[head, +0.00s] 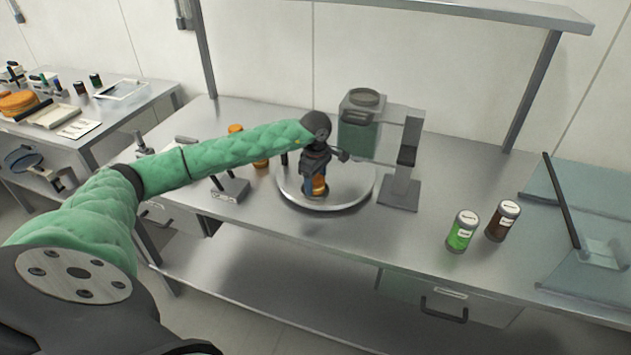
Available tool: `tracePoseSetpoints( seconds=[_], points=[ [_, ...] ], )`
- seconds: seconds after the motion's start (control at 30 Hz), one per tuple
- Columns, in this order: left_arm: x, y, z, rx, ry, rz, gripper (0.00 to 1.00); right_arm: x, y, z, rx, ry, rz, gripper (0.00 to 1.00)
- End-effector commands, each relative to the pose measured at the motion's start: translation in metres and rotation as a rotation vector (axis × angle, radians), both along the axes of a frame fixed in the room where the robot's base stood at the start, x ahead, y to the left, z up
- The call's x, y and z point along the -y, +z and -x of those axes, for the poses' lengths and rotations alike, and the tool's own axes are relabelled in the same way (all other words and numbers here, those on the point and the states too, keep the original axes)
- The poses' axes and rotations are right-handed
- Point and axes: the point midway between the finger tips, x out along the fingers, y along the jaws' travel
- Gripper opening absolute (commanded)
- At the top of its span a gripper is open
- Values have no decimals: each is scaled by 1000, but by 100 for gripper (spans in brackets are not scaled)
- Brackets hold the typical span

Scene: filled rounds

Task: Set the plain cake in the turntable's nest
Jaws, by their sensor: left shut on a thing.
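My left gripper (316,177) points down over the turntable (350,198), a round silver disc on the steel bench. It is shut on a small orange-brown cake (320,185), which sits at or just above the middle of the disc. The fingers hide part of the cake. The nest is hidden by the gripper and the cake, and I cannot tell whether the cake touches it. My right gripper is not in view.
A grey stand with a green container (359,138) rises just behind the turntable. A green jar (462,231) and a brown jar (503,221) stand to the right. A small dark-handled tool on a block (232,188) lies left of the disc. A shelf (470,12) hangs above.

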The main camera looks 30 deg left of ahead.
Motion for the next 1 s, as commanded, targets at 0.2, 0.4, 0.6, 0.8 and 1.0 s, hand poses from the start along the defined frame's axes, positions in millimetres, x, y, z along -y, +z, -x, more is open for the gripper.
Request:
tracePoseSetpoints(
  seconds=[0.2, 0.4, 0.6, 0.8, 1.0],
  points=[
    [0, -1, 0, 0, 0, 0, 69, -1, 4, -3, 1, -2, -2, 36],
    [0, -1, 0, 0, 0, 0, 77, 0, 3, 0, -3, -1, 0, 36],
    [0, 0, 0, 0, 0, 0, 77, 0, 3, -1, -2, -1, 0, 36],
    [0, 2, 0, 1, 0, 0, 77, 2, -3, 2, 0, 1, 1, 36],
    [0, 13, 0, 0, 0, 0, 77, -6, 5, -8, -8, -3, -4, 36]
  ],
)
